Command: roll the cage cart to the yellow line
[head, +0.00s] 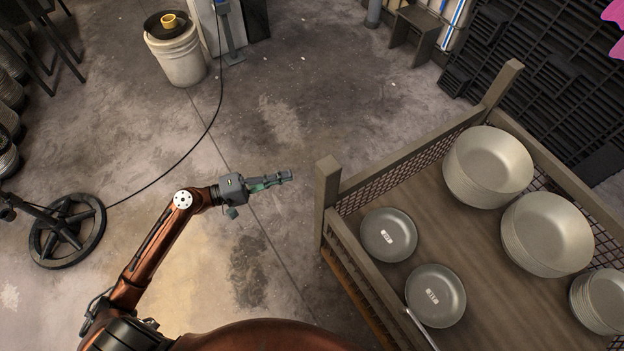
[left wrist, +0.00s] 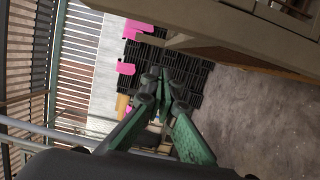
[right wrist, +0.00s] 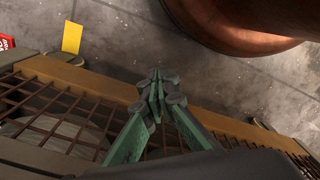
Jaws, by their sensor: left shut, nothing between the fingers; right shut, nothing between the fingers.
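The cage cart (head: 352,255), with brown posts, rails and mesh sides, fills the right of the head view. Stacked bowls and plates stand on its deck. My left gripper (head: 288,176) is shut and empty, left of the cart's near corner post and apart from it. In the left wrist view my left gripper (left wrist: 163,80) shows a brown frame, likely the cart (left wrist: 230,38), above it. In the right wrist view my right gripper (right wrist: 157,86) is shut, over a brown rail and mesh side (right wrist: 68,75); contact is unclear. A flat yellow patch (right wrist: 72,37) lies on the floor there.
A white bucket (head: 178,58) stands at the back left. A black wheel-shaped base (head: 68,230) and a cable (head: 190,145) lie on the left floor. A small stool (head: 415,35) and dark foam panels (head: 535,75) are at the back. The middle floor is clear.

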